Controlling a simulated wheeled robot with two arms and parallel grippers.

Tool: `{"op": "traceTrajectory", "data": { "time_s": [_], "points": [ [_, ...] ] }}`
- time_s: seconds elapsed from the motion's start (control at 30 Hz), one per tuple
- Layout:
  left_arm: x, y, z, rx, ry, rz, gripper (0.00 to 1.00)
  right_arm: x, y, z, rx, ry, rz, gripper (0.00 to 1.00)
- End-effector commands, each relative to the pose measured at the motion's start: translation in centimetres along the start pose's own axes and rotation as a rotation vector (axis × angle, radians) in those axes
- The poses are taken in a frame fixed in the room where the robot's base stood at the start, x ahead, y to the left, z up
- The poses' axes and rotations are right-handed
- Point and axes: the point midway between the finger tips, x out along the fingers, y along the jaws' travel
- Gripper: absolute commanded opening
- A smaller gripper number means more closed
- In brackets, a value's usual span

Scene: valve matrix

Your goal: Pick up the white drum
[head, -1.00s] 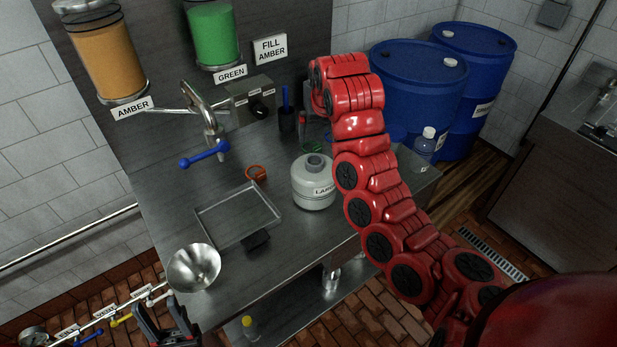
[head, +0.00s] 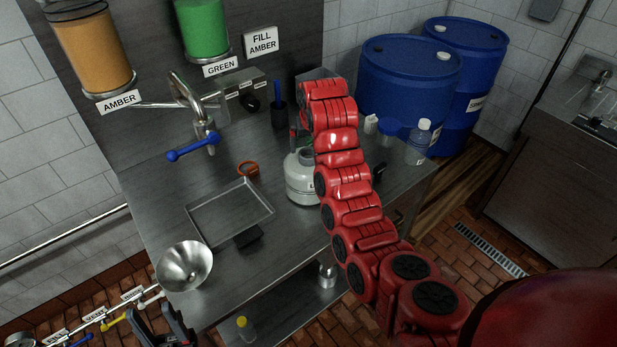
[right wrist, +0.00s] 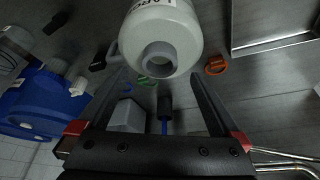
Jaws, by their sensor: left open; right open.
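The white drum (head: 301,186) is a rounded white jug with a grey neck and a dark label, standing upright on the steel counter; my right arm covers its right side in the head view. In the right wrist view the drum (right wrist: 178,20) is at top centre, its round neck facing the camera. My right gripper (right wrist: 159,78) is open, its two dark fingers spread on either side below the drum's neck, with nothing gripped. In the head view the right fingers are hidden behind the red arm. My left gripper (head: 160,322) is open at the bottom left, away from the drum.
A shallow tray (head: 207,240), an orange ring (head: 248,169) and a metal funnel (head: 184,266) lie left of the drum. A pen cup (head: 281,116) stands behind it. A clear bottle (head: 417,144) and blue barrels (head: 405,80) are right. A tap with a blue handle (head: 192,149) overhangs the counter.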

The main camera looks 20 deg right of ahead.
Motion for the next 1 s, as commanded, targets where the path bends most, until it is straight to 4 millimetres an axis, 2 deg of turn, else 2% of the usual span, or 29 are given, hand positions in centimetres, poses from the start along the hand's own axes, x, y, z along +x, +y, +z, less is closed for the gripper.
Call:
{"op": "traceTrajectory", "data": {
  "time_s": [0.17,0.3,0.5,0.77,0.83,1.0],
  "points": [
    [1.8,-0.1,-0.3,0.0,0.0,0.0,0.5,1.0,0.0,-0.2,0.0,-0.006,0.0,1.0],
    [3.5,-0.2,-0.6,0.0,0.0,0.0,0.5,2.8,0.0,-0.4,-0.001,-0.006,0.0,1.0],
    [4.0,-0.2,-0.7,0.0,0.0,0.0,0.5,4.9,0.0,-0.3,-0.001,0.0,0.0,1.0],
    [4.0,-0.2,-0.7,0.0,0.0,0.0,0.5,5.3,0.0,-0.3,0.0,0.002,0.0,1.0],
    [4.0,-0.2,-0.7,0.0,0.0,0.0,0.5,5.3,0.0,-0.3,0.0,0.002,0.0,0.93],
    [4.0,-0.2,-0.7,0.0,0.0,0.0,0.5,5.3,0.0,-0.3,0.0,0.002,0.0,0.62]
  ]
}}
